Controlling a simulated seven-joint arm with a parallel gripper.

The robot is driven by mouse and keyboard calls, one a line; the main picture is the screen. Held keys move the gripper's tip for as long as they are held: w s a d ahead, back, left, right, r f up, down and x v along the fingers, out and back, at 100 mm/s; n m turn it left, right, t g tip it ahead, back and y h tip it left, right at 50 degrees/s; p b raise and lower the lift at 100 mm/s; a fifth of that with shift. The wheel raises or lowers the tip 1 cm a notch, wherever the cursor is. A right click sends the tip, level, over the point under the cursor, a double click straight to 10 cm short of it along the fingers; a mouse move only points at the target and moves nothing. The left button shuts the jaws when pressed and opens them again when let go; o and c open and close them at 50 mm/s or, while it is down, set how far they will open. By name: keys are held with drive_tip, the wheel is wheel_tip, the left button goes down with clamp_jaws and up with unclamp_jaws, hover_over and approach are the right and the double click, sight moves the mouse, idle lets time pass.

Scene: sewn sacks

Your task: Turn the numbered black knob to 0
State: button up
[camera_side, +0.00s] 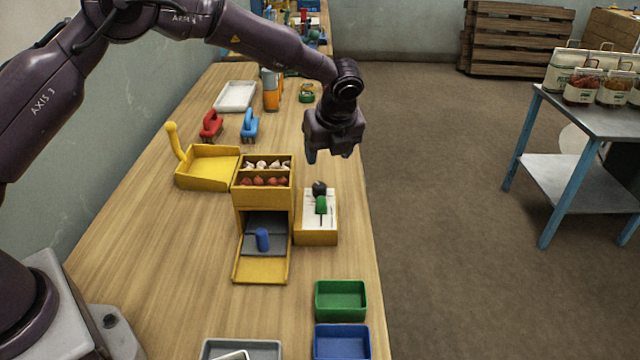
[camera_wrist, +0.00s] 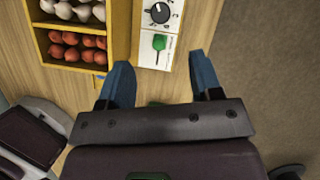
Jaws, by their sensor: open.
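The black knob (camera_side: 319,187) stands on the far part of a yellow box with a white top plate (camera_side: 330,215), beside the yellow compartment unit. In the wrist view the knob (camera_wrist: 160,13) shows at the top edge, with dial markings around it; its setting is too small to read. A green lever or switch (camera_side: 321,205) sits on the same plate, nearer the side camera, and also shows in the wrist view (camera_wrist: 159,43). My gripper (camera_side: 328,155) is open and empty, in the air above and beyond the knob, touching nothing. Its fingers (camera_wrist: 162,85) point toward the plate.
The yellow unit (camera_side: 262,205) holds white and red-brown items in its upper compartments; a blue cylinder (camera_side: 262,239) lies on its lower ramp. Green (camera_side: 341,315) and blue (camera_side: 342,352) bins stand at the near table edge. A yellow dustpan-like tray (camera_side: 207,180) stands left.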

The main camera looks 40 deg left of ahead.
sight(320, 186)
drive_tip(key=x, duration=1.2)
drive_tip(key=shift+w+a+f, duration=0.1)
drive_tip(key=shift+f, duration=0.15)
